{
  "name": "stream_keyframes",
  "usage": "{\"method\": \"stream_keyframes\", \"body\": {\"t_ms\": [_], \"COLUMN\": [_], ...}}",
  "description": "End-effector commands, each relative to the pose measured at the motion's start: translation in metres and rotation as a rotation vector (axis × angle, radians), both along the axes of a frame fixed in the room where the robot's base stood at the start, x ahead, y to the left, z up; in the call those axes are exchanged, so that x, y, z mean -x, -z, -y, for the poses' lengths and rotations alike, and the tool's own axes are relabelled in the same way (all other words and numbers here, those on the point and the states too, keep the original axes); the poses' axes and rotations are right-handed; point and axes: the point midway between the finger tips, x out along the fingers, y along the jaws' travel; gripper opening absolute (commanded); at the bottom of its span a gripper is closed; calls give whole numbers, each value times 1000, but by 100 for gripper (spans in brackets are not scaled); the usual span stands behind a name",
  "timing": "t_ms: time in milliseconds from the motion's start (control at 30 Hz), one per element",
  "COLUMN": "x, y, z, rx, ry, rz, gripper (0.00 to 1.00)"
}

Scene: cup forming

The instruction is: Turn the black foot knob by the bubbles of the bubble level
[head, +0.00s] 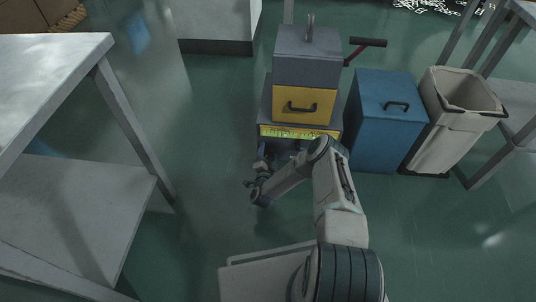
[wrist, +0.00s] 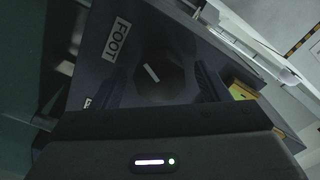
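The black foot knob (wrist: 168,84) is a dark faceted disc with a white stripe, in the middle of the wrist view. It sits on a dark grey panel beside a white FOOT label (wrist: 117,40). My gripper (wrist: 160,76) is open, with one dark finger on each side of the knob. Gaps seem to show between fingers and knob; contact is hard to judge in the dim light. In the head view, my arm reaches low at the front of the grey and yellow machine (head: 305,105), and the fingertips cannot be made out. I cannot make out the level's bubbles.
A yellow-green strip (head: 298,132) runs across the machine's front. A blue bin (head: 385,125) and a beige open bin (head: 450,115) stand to its right. A metal table (head: 50,75) stands at left. Green floor is clear between table and machine.

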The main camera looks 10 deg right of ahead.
Motion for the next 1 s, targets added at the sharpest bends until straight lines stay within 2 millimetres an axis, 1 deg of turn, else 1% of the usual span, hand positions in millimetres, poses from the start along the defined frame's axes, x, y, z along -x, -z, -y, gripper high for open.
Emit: {"method": "stream_keyframes", "body": {"t_ms": [167,267,367,600,700,833,1000], "x": [4,15,33,87,105,122,131], "y": [-1,-2,-4,-4,-3,-1,-1], "z": [-1,-5,-12,-29,-35,-40,-43], "rx": [0,0,-1,-1,0,-1,0], "ry": [0,-1,-3,-3,-3,-2,-1], "rz": [0,-2,-3,-3,-4,-2,-1], "gripper": [69,69,69,69,69,69,69]}}
